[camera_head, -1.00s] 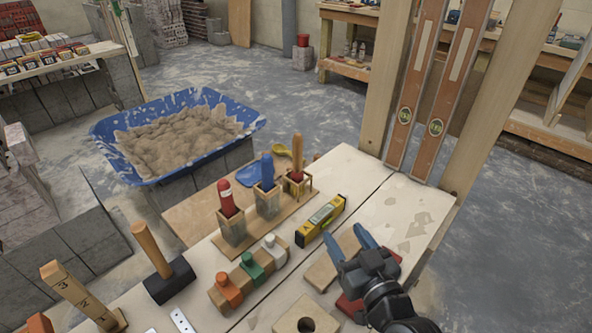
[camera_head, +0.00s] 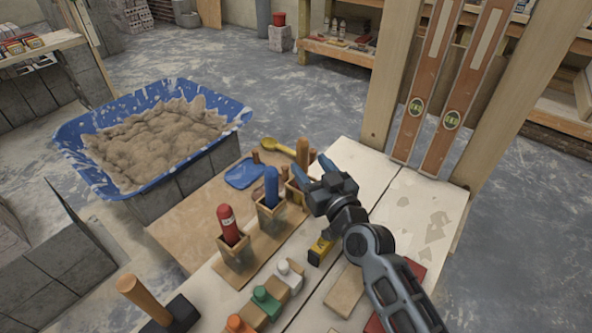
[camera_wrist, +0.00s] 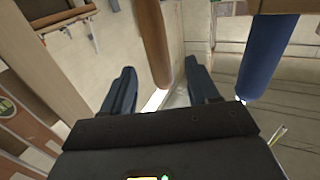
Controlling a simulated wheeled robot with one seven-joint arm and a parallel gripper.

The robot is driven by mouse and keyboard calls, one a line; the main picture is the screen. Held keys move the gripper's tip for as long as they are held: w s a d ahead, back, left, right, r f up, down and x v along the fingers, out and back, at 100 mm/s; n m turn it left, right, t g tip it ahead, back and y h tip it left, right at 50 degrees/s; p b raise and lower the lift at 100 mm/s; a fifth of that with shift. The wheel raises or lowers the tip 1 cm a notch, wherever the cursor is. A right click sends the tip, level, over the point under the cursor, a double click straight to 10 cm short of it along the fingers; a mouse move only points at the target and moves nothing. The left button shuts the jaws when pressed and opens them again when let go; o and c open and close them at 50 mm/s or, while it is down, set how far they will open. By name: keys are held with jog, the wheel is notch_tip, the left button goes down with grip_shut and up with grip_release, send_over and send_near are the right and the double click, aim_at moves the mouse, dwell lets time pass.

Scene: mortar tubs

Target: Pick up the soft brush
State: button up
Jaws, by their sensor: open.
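Three upright handled tools stand in small holders on a wooden base (camera_head: 246,276): a red one (camera_head: 229,226), a blue one (camera_head: 271,186) and one with a brown wooden handle (camera_head: 302,156). Their lower ends are hidden in the holders, so I cannot tell which is the soft brush. My gripper (camera_head: 309,172) is open and empty beside the wooden handle. In the wrist view, the wooden handle (camera_wrist: 152,40) appears between the two open fingers (camera_wrist: 160,70), and the blue handle (camera_wrist: 262,60) is right of them. Contact is not clear.
A blue tub of mortar (camera_head: 190,168) stands to the left. Orange, green and white-topped pieces (camera_head: 266,300) sit nearer, with a hammer (camera_head: 150,305) at lower left. Two tall levels (camera_head: 440,100) lean on posts behind.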

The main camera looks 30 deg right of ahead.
aim_at(299, 150)
jog(key=shift+w+d+f+p, duration=0.1)
jog(key=shift+w+d+p, duration=0.1)
jog(key=shift+w, duration=0.95)
jog(key=shift+w+d+p, duration=0.25)
jog(key=shift+w, duration=0.95)
jog(key=shift+w+d+f+p, duration=0.1)
jog(key=shift+w+d+p, duration=0.1)
jog(key=shift+w, duration=0.95)
jog(key=shift+c, duration=0.3)
jog(key=shift+r, duration=0.1)
jog(key=c, duration=1)
notch_tip(299, 150, up, 10)
jog(key=p, duration=0.8)
jog(key=o, duration=0.5)
jog(key=shift+c, duration=0.2)
grip_shut()
